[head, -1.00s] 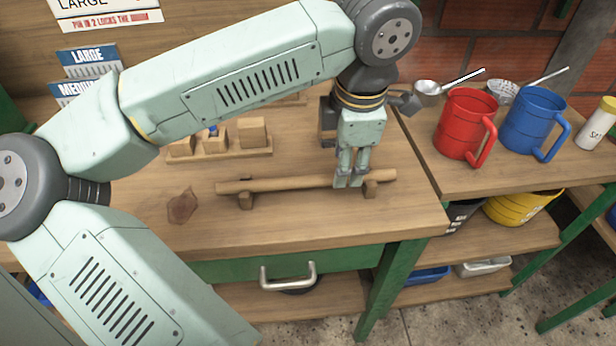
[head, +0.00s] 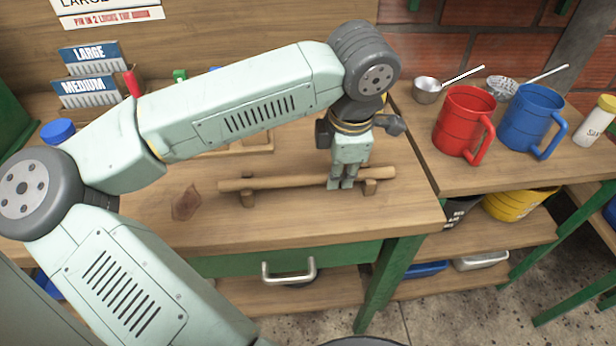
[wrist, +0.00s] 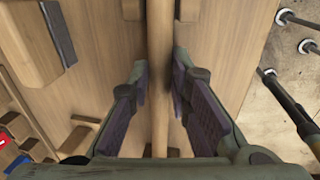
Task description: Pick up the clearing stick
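The clearing stick (head: 285,182) is a long pale wooden rod. In the head view it lies level across two small wooden rests on the bench, near the front edge. My gripper (head: 341,184) points down over its right part, just left of the right rest. In the wrist view, the stick (wrist: 160,40) runs up the middle between the two dark pads of my gripper (wrist: 160,75). The exact contact is partly hidden.
The wooden rests (head: 247,198) stand under the stick. A red mug (head: 464,122), a blue mug (head: 532,120) and metal ladles (head: 427,91) stand on the right-hand bench. Behind my arm are LARGE and MEDIUM cards (head: 84,91). The bench front left of the stick is clear.

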